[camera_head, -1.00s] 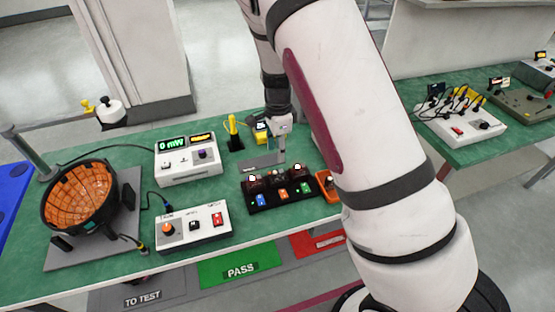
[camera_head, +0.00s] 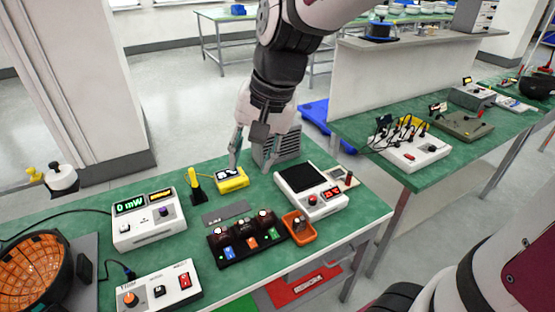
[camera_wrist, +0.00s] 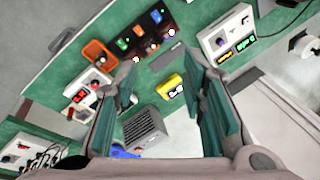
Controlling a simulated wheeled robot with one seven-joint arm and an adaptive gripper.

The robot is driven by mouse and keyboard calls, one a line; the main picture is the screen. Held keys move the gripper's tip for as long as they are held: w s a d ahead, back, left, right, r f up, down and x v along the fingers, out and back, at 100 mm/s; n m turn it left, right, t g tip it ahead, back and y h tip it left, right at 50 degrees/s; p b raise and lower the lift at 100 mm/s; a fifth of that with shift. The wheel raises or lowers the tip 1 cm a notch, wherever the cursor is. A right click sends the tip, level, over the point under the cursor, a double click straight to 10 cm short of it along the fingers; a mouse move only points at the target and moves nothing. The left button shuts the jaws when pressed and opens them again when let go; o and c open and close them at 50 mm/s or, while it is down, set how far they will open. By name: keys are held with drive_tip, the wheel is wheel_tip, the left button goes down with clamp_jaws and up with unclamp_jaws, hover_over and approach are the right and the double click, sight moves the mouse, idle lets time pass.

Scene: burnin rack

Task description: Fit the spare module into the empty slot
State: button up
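The black rack (camera_head: 228,256) lies near the front of the green table, with blue, orange and green switches and dark, glossy parts along its back. It shows at the top of the wrist view (camera_wrist: 128,57). I cannot make out which slot is empty. An orange tray (camera_head: 311,238) touches or nearly touches the rack's right end; it holds a small dark, brownish thing that may be the spare module (camera_head: 298,224). The tray shows in the wrist view (camera_wrist: 88,53). My gripper (camera_head: 248,152) is open and empty, above the table's back edge behind the rack.
A yellow meter (camera_head: 232,184) and a grey ribbed box (camera_head: 283,147) stand close to my gripper. A power meter (camera_head: 150,235) and a switch box (camera_head: 160,290) are at left. A grey plate (camera_head: 225,214) lies behind the rack.

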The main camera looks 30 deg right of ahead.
drive_tip(key=s+d+r+n+t+h, duration=0.1)
drive_tip(key=s+r+n, duration=0.1)
drive_tip(key=s, duration=0.4)
drive_tip(key=s+r+n+t, duration=0.1)
drive_tip(key=s+r+n, duration=0.1)
drive_tip(key=s+n, duration=0.3)
drive_tip(key=shift+s+d+r+t+h, duration=0.2)
drive_tip(key=shift+s+d+t+h, duration=0.15)
drive_tip(key=shift+s, duration=0.6)
